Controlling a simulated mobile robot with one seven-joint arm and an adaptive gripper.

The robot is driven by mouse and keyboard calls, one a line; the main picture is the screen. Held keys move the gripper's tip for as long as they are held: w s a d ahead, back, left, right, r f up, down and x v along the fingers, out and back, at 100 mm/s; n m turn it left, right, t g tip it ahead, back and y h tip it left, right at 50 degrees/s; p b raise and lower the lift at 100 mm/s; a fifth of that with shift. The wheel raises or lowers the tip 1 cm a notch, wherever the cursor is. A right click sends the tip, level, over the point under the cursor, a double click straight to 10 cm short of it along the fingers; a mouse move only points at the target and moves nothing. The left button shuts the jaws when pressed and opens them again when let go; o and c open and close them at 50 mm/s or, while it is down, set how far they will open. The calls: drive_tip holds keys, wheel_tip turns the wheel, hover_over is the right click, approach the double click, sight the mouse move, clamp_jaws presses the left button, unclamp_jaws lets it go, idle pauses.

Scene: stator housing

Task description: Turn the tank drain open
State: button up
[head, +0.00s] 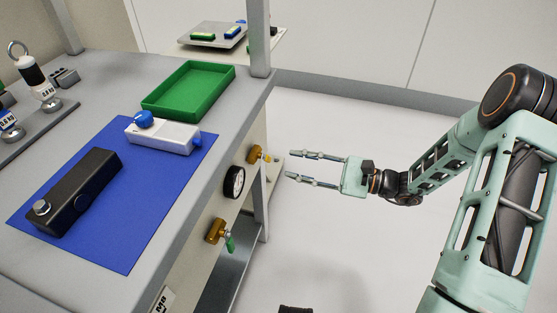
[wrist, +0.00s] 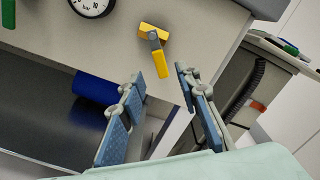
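Two brass valves are on the bench's front panel, with a gauge (head: 234,181) between them. The far valve (head: 256,154) has a yellow lever; in the wrist view this yellow lever (wrist: 161,63) hangs down, tilted slightly right. The near valve (head: 215,230) has a green lever (head: 230,243) pointing down. I cannot read a label telling which valve is the tank drain. My gripper (head: 291,164) is open and empty, its fingers pointing at the panel near the yellow-levered valve. In the wrist view, the yellow lever shows between and just beyond the fingertips, apparently not touched.
The bench top holds a blue mat (head: 130,238), a black box (head: 78,195), a white box (head: 162,135) with blue knobs, and a green tray (head: 190,88). A bench leg (head: 262,200) stands close to the yellow-levered valve. The floor (head: 330,240) around my arm is clear.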

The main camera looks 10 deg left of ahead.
drive_tip(key=d, duration=0.3)
drive_tip(key=shift+s+d, duration=0.15)
drive_tip(key=shift+d, duration=0.15)
